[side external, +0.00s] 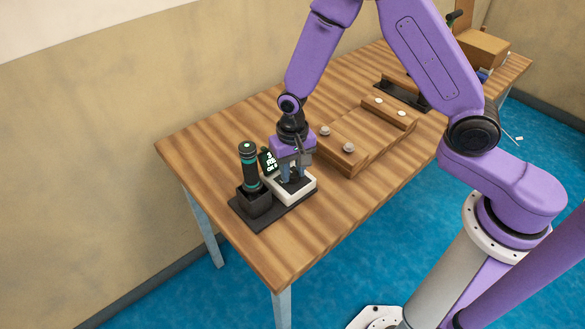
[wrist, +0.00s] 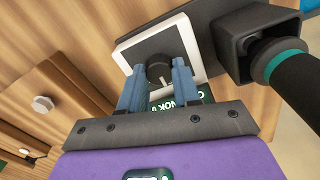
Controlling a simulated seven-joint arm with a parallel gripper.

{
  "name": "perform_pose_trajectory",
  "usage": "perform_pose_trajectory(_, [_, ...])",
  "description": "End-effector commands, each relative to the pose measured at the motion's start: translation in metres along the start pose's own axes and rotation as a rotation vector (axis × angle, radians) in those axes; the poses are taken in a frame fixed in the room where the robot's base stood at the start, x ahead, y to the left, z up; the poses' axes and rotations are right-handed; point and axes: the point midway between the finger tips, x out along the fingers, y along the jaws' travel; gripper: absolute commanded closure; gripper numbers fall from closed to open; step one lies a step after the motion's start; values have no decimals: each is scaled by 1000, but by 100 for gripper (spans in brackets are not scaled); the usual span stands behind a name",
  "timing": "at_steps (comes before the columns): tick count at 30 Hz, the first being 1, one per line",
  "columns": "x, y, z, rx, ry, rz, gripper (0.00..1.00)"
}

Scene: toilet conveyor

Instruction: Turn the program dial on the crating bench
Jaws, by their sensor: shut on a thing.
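The program dial (wrist: 158,73) is a dark knob in the middle of a dark panel with a white frame (wrist: 196,42). In the side view the white-framed unit (side external: 307,194) sits on a black base plate near the bench's near-left end. My gripper (wrist: 158,68) points down at the panel, with one blue finger on each side of the knob, and is shut on it. In the side view my gripper (side external: 291,179) hides the dial. A small dark display with light text (side external: 269,161) stands beside the gripper; part of it shows in the wrist view (wrist: 192,98).
A black and teal cylinder (side external: 248,168) stands upright in a dark holder (side external: 254,201) just left of the dial unit. A wooden fixture with pale round knobs (side external: 349,147) lies to the right.

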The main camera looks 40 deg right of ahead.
Motion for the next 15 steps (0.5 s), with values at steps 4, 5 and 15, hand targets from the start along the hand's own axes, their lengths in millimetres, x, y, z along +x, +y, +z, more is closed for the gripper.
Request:
perform_pose_trajectory(4, [-1, 0, 0, 2, 1, -1, 99])
perform_pose_trajectory(5, [-1, 0, 0, 2, 1, -1, 99])
perform_pose_trajectory(15, [-1, 0, 0, 1, 1, -1, 43])
